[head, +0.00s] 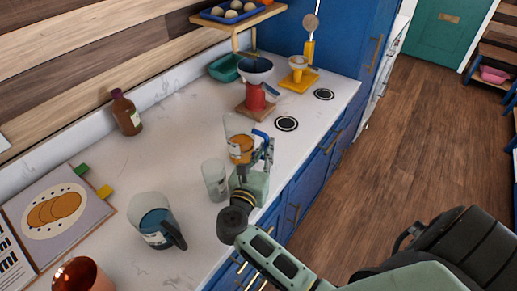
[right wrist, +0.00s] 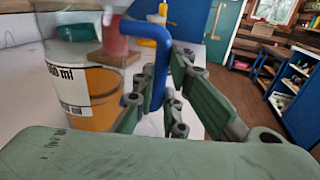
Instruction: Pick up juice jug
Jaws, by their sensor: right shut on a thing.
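The juice jug (head: 239,148) is a clear jug with orange juice and a blue handle, over the counter's front part. It also shows large at the left of the right wrist view (right wrist: 92,98), upright, with a white "ml" label. My right gripper (head: 267,152) is at its handle side, shut on the blue handle (right wrist: 150,55), whose lower part lies between the green finger links. I cannot tell whether the jug's base touches the counter. My left gripper is not in view.
A drinking glass (head: 215,181) stands close left of my right gripper. A jug of blue liquid (head: 155,226), a copper cup (head: 82,276), an open book (head: 62,212) and a brown bottle (head: 126,112) stand or lie further left. A red dripper stand (head: 255,96) is behind. The mid-left counter is clear.

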